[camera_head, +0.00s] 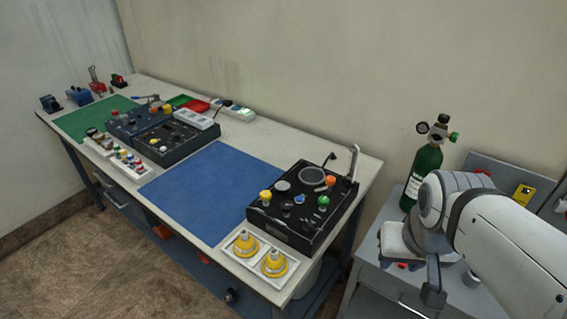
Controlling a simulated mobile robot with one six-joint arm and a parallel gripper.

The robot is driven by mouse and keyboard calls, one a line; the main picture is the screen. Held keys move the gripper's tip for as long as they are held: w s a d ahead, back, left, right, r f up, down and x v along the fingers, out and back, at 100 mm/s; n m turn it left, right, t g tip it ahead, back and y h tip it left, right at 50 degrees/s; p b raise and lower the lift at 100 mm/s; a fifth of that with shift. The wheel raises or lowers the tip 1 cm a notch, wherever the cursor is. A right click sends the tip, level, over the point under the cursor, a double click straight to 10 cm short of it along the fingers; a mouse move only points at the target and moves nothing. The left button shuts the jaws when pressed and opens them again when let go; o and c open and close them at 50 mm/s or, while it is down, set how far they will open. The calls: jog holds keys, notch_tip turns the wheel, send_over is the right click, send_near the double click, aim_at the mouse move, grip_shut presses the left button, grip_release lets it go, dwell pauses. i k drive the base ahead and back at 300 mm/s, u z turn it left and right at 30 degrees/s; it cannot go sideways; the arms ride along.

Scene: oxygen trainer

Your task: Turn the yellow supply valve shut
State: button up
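A black trainer box (290,231) stands at the right end of the long workbench. A yellow knob (265,196) sits at its left front corner and looks like the yellow supply valve; whether it is open or shut cannot be told. An orange knob (330,180) and a green knob (323,201) are on the same panel. My arm is at the right, over a grey cabinet. What seems to be my gripper (433,294) hangs below the wrist as a dark part, well to the right of the box and apart from it. Its fingers are not clear.
Two yellow cup-shaped items sit in a white tray (259,264) in front of the box. A blue mat (205,190) lies bare to its left. A curved metal pipe (353,160) rises behind it. A green cylinder (425,170) stands on the cabinet near my arm.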

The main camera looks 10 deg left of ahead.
aim_at(265, 195)
jog(key=k, duration=1.1)
jog(key=u, duration=0.3)
jog(key=i, duration=1.5)
jog(key=u, duration=0.05)
